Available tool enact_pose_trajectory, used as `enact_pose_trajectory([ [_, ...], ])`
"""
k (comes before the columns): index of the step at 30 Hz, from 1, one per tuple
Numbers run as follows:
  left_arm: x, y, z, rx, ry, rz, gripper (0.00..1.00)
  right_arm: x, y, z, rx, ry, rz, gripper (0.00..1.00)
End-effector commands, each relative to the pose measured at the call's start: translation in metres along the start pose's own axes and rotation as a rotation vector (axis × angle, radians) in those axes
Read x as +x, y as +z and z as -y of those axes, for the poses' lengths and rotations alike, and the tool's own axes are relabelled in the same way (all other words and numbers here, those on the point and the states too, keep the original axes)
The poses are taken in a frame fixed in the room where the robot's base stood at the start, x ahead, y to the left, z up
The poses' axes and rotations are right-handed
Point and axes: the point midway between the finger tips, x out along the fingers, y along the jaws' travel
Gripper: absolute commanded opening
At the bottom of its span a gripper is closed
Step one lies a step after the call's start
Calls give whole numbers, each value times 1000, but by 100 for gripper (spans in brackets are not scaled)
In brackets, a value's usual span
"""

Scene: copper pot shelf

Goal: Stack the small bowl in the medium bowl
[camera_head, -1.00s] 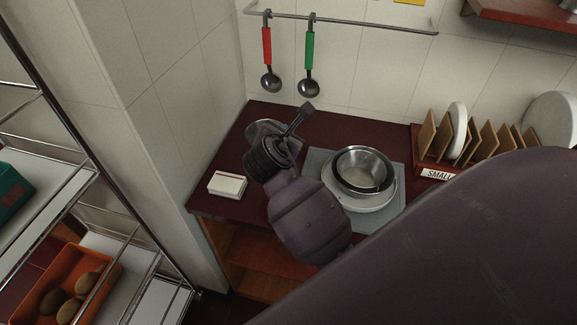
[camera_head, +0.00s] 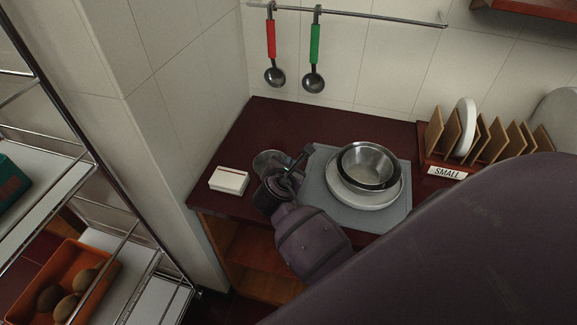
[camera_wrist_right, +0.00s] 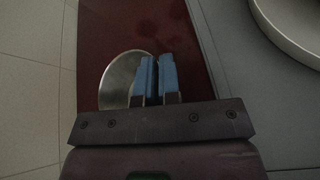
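The small bowl (camera_head: 264,160) is shiny metal and sits on the dark red counter, partly hidden behind my right gripper. The right wrist view also shows this bowl (camera_wrist_right: 116,82), left of the blue fingers. My right gripper (camera_head: 305,154) is low at the bowl's right side. In the right wrist view its fingers (camera_wrist_right: 156,78) are close together at the bowl's right rim, with a narrow gap; whether they grip the rim is unclear. The medium bowl (camera_head: 368,160) looks nested in a larger, darker-looking bowl (camera_head: 347,177) on a white plate (camera_head: 378,200). My left gripper is out of view.
The plate stands on a grey mat (camera_head: 322,205). A white box (camera_head: 228,181) lies left of the small bowl. A wooden rack (camera_head: 470,143) labelled SMALL stands at right. Two ladles (camera_head: 314,75) hang on the wall. The counter's back middle is clear.

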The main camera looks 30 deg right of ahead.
Motion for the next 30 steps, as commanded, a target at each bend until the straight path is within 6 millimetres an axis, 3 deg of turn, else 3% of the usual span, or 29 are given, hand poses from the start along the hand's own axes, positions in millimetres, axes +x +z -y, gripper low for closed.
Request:
enact_pose_trajectory([
  [10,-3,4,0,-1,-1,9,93,1,-2,0,0,0,1,0],
  [15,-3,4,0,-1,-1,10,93,1,-1,0,0,0,1,30],
  [26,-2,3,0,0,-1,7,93,-1,1,-1,1,1,1,30],
  [30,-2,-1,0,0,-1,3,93,-17,1,0,0,0,1,30],
])
